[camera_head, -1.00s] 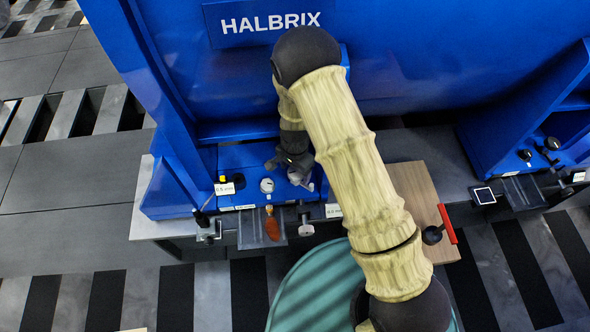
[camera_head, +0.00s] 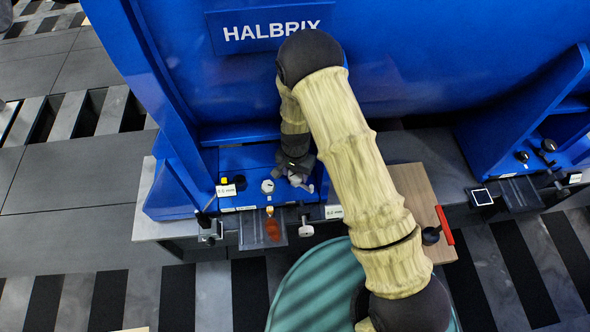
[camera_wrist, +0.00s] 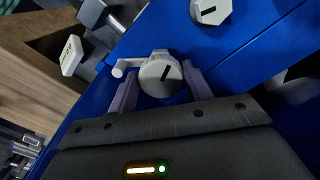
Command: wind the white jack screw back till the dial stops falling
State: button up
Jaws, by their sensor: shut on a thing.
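The white jack screw (camera_wrist: 161,76) has a round head with a black mark and a side handle pointing left in the wrist view. My gripper (camera_wrist: 162,88) is shut on it, a finger on each side. In the head view my gripper (camera_head: 296,172) is on the blue machine foot, with part of the white screw (camera_head: 295,181) showing. A white round part with a black mark (camera_head: 267,186) sits just left of it and may be the dial; a similar part (camera_wrist: 210,10) shows at the top of the wrist view. A small white readout (camera_head: 225,190) stands further left, its digits tiny.
A second readout (camera_head: 333,212) hangs at the bench front edge. A white-knobbed bolt (camera_head: 306,229) and a red-orange tag (camera_head: 272,229) are below the foot. A wooden board (camera_head: 410,185) lies right, with a red handle (camera_head: 446,225) at its edge. A blue upright stands close at left.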

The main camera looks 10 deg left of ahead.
aim_at(297, 174)
jog(key=n+p, duration=0.2)
jog(key=n, duration=0.1)
jog(key=shift+w+d+r+n, duration=0.1)
jog(key=shift+w+r+n, duration=0.1)
jog(key=shift+n, duration=0.1)
jog(key=n+p, duration=0.1)
jog(key=n, duration=0.2)
jog(key=shift+n, duration=0.3)
jog(key=n+p, duration=0.2)
jog(key=n, duration=0.3)
jog(key=shift+w+f+n, duration=0.1)
jog(key=shift+w+n, duration=0.05)
jog(key=shift+n, duration=0.25)
jog(key=o, duration=1)
jog(key=shift+c, duration=0.2)
jog(key=shift+d, duration=0.1)
notch_tip(297, 174, up, 12)
jog(key=shift+f+p, duration=0.1)
jog(key=shift+p, duration=1.15)
